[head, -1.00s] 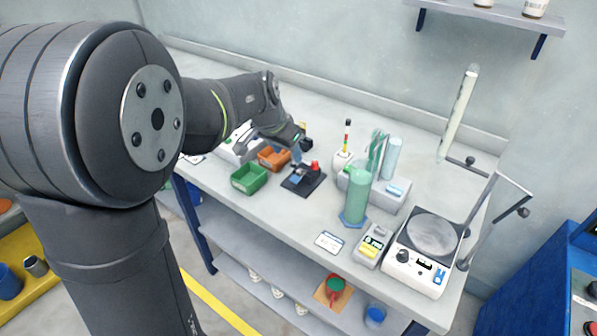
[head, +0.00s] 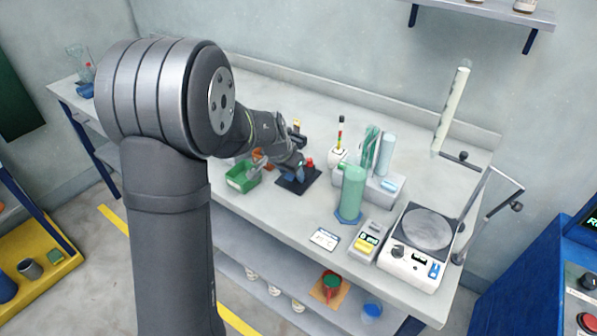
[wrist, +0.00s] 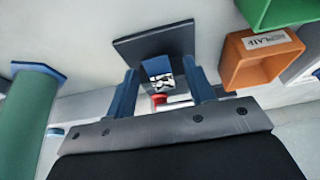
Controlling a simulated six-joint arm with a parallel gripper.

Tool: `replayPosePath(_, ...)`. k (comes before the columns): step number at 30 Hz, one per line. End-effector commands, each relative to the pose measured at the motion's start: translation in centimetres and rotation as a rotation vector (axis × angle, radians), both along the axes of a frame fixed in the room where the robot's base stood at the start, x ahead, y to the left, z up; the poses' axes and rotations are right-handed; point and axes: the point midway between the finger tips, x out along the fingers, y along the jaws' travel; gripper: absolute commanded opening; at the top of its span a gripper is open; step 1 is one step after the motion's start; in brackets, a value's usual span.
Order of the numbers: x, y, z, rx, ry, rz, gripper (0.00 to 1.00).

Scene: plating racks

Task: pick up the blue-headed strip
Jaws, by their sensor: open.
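A dark square base (head: 311,178) stands on the bench, partly hidden by my arm in the head view; it also shows in the wrist view (wrist: 140,45). A blue-headed piece with a black-and-white face (wrist: 158,67) shows over this base in the wrist view; I take it for the blue-headed strip. A red part (wrist: 159,99) shows just below it in that picture, and a red top (head: 308,163) shows in the head view. My gripper (wrist: 163,90) is open, its two blue fingers on either side of the blue head in the picture. I cannot tell whether they touch it.
A green bin (head: 240,182) and an orange bin (wrist: 260,58) stand beside the base. A green cylinder (head: 352,190) stands to the right in the head view.

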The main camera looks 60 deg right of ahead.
Motion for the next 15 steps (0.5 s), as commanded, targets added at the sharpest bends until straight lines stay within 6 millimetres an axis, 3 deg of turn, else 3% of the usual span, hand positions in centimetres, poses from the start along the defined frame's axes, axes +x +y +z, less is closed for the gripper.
replayPosePath(7,0.01,-0.09,-0.17,-0.001,-0.001,0.0,0.49)
replayPosePath(15,0.01,-0.07,-0.16,0.0,-0.001,0.0,0.01)
